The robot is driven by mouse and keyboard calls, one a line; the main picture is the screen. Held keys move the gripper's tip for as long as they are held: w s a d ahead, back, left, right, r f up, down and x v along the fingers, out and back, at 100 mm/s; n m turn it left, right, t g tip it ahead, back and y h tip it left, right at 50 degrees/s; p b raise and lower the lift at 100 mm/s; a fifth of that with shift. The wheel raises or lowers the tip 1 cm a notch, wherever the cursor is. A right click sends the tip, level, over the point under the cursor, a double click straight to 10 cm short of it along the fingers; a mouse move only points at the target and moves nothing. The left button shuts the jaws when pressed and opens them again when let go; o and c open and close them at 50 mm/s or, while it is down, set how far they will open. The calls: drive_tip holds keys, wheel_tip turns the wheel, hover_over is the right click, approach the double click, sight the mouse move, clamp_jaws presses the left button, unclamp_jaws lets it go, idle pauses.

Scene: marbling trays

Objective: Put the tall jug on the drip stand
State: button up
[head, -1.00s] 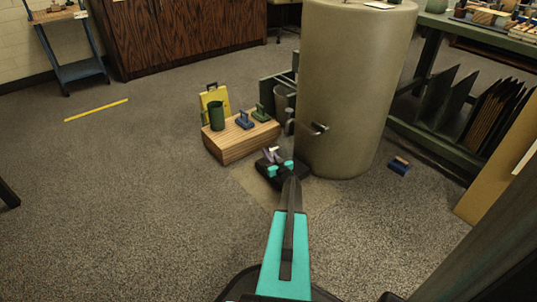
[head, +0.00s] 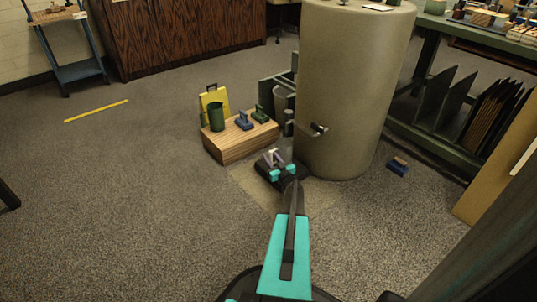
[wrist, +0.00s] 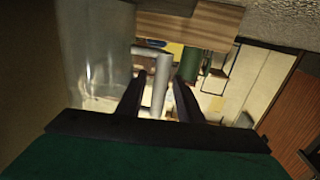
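A dark green, upright cylindrical vessel (head: 216,116), which looks like the tall jug, stands on a low wooden box (head: 235,149) left of the big tank. In the wrist view the green vessel (wrist: 190,64) shows beyond the fingers, in an upside-down picture. My gripper (head: 275,153) is low, in front of the box's right end and apart from the vessel. In the wrist view its dark fingers (wrist: 159,76) stand apart. A grey cylinder (wrist: 161,85) shows in the gap without visible contact; its depth is unclear. I cannot tell for sure which thing is the drip stand.
The large tan tank (head: 350,80) with a small tap (head: 319,129) stands close right of my gripper. Another block (head: 398,166) lies right. Floor at left is clear.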

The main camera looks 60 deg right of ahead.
drive_tip(key=shift+p+v, duration=1.4)
drive_tip(key=shift+v, duration=3.3)
